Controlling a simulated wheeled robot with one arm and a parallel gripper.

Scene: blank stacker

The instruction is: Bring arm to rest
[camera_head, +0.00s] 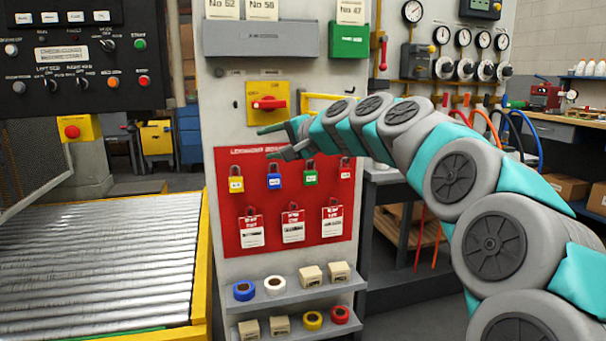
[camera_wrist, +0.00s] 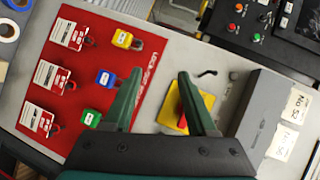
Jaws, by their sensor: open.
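My teal and grey arm reaches in from the right in the head view. My gripper (camera_head: 268,141) is in front of the grey panel, between the red rotary switch (camera_head: 268,104) and the red lockout board (camera_head: 240,211). In the wrist view my gripper (camera_wrist: 158,95) has its two green fingers spread apart with nothing between them. The yellow plate of the switch (camera_wrist: 174,108) shows partly behind the right finger. The blue padlock (camera_wrist: 106,78) and the green padlock (camera_wrist: 92,119) hang on the board near the left finger.
A yellow padlock (camera_head: 237,184) and red tags (camera_head: 293,226) hang on the board. Shelves (camera_head: 300,287) below hold tape rolls and small blocks. A roller conveyor (camera_head: 95,262) with a yellow edge stands at left. A control panel (camera_head: 80,55) is above it. A workbench (camera_head: 565,140) is at right.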

